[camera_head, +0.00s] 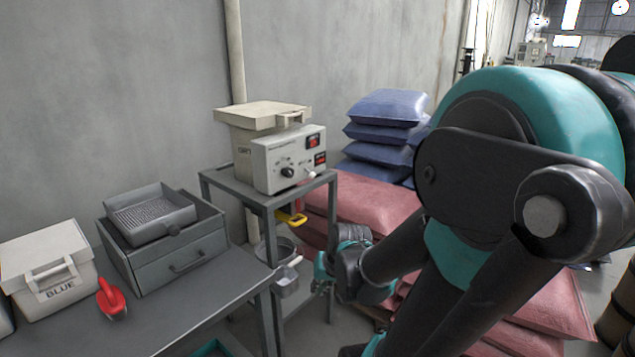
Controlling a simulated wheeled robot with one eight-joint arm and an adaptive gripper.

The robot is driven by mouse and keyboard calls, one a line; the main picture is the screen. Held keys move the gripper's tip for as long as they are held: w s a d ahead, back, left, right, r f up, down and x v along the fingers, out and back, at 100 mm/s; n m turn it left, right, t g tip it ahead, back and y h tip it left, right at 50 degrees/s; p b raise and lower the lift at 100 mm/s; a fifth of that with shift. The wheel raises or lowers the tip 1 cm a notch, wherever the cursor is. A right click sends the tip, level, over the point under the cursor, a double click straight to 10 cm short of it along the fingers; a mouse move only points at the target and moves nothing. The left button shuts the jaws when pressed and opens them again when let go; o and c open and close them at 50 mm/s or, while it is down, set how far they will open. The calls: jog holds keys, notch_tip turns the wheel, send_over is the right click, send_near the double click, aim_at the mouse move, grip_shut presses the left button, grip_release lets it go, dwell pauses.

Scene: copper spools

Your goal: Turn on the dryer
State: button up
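The dryer (262,147) is a beige box with a lid, on a grey metal stand left of centre. Its light control box (278,158) faces front right. The box carries a red upper switch (313,142), a red lower switch (320,158), a dark round knob (288,172) and a small pale lever (311,174). Whether the switches are on cannot be told. My arm reaches in from the right, and my gripper (320,282) is at its far end, below the control box and near the stand's front leg. Its fingers are too small and too dark to read.
The grey stand (212,178) holds a yellow-handled part (291,219) under its top and a metal scoop-like cup (287,284) in front. Red sacks (365,203) and blue sacks (388,107) stand behind.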

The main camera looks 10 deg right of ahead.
jog(key=w+a+r+m+t+y, duration=0.1)
jog(key=w, duration=0.3)
jog(key=w+a+r+m+y, duration=0.1)
jog(key=w+m, duration=0.1)
jog(key=w, duration=0.2)
jog(key=w+r+m+t+y, duration=0.1)
jog(key=w+r+m, duration=0.1)
jog(key=w, duration=0.3)
jog(key=shift+a+r+t+y, duration=0.1)
jog(key=shift+a+t+y, duration=0.2)
jog(key=shift+a+y, duration=0.1)
grip_shut()
jog(key=m+t+y, duration=0.2)
jog(key=m+t, duration=0.9)
jog(key=m, duration=0.5)
send_near(309, 173)
jog(key=s+d+f, duration=0.1)
jog(key=d+f, duration=0.2)
jog(key=shift+s+d+r, duration=0.1)
jog(key=shift+s+d, duration=0.1)
jog(key=shift+w+a, duration=0.1)
jog(key=x, duration=0.9)
jog(key=shift+w+a, duration=0.15)
jog(key=shift+w, duration=0.25)
